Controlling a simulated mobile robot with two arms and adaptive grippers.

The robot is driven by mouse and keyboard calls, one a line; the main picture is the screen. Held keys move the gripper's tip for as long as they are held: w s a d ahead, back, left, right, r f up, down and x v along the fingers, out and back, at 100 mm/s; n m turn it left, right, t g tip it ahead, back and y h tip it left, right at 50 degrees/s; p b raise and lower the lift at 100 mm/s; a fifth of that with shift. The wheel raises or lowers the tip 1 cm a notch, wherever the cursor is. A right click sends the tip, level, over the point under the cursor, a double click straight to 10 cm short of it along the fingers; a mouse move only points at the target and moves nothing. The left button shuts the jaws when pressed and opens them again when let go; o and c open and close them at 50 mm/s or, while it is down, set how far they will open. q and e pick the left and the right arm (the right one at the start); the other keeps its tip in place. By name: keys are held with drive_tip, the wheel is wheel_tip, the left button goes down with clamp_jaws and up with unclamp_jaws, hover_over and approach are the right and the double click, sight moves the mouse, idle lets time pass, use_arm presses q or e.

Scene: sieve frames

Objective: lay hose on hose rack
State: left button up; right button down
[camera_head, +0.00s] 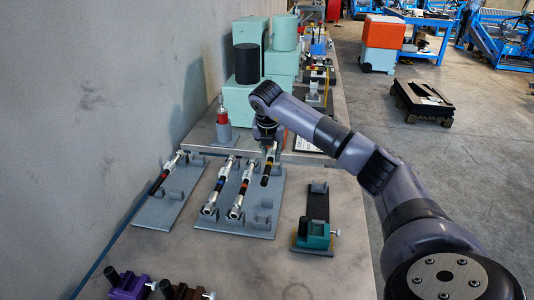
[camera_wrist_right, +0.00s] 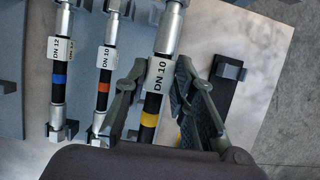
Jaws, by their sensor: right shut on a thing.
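My right gripper (camera_head: 268,143) is shut on a hose (camera_head: 267,167) with a yellow band, a black middle and metal ends. In the wrist view this hose has a "DN 10" tag (camera_wrist_right: 158,76) and lies between the fingers. The hose is over the right side of the grey-blue hose rack (camera_head: 262,230); I cannot tell whether it touches the rack. Two other hoses lie on the rack, one with a blue band (camera_head: 219,186) and one with a red-orange band (camera_head: 242,189). The rack's right holders are bare at the near end. My left gripper is not in view.
Another plate (camera_head: 155,213) at the left by the wall bears a hose (camera_head: 166,174). A teal clamp device (camera_head: 313,236) with a black strip stands right of the rack. Teal boxes (camera_head: 241,103) stand behind. The table front is mostly clear, with purple and brown fixtures (camera_head: 130,285) at the left.

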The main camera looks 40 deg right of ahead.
sight(269, 161)
drive_tip(key=shift+f, duration=0.1)
drive_tip(key=shift+f+b, duration=3.15)
drive_tip(key=shift+f, duration=1.1)
drive_tip(key=shift+f+b, duration=0.4)
drive_tip(key=shift+f, duration=0.2)
drive_tip(key=c, duration=1.3)
unclamp_jaws()
drive_tip(key=shift+r, duration=0.1)
drive_tip(key=v, duration=1.2)
drive_tip(key=shift+a, duration=0.1)
